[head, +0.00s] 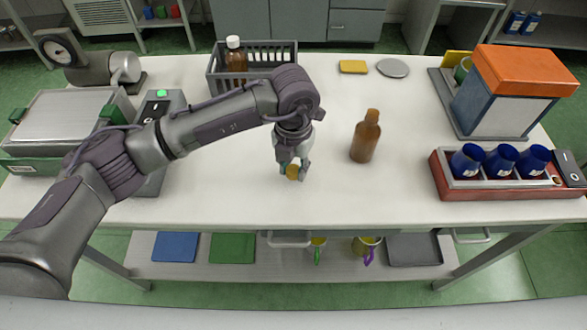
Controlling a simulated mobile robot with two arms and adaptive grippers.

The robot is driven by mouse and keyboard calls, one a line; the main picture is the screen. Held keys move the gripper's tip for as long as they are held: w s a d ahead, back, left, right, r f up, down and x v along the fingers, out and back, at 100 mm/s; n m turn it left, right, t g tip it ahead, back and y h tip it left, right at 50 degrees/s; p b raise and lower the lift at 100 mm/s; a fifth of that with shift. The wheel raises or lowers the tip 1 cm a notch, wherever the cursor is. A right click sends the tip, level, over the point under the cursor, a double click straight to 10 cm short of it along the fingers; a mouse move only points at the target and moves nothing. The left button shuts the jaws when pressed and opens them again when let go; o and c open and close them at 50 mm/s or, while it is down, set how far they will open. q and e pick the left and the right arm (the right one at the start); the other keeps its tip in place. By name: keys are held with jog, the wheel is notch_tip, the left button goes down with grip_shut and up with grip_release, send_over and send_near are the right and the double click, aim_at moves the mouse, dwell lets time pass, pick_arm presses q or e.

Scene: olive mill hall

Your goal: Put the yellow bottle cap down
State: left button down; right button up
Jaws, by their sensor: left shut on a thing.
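The yellow bottle cap (292,172) is between the fingertips of my left gripper (294,170), over the front middle of the white table (230,190). My left gripper is shut on the cap and points downward. I cannot tell whether the cap touches the table top. A brown bottle (366,137) without a visible cap stands upright to the right of the gripper. My right gripper does not show.
A grey crate (284,58) holding a white-capped brown bottle (235,58) stands at the back. The front middle is clear.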

pick_arm(q)
notch_tip(320, 180, down, 2)
jog(key=shift+f, duration=0.1)
jog(key=shift+f, duration=0.2)
jog(key=c, duration=0.8)
grip_release()
jog(key=shift+r, duration=0.1)
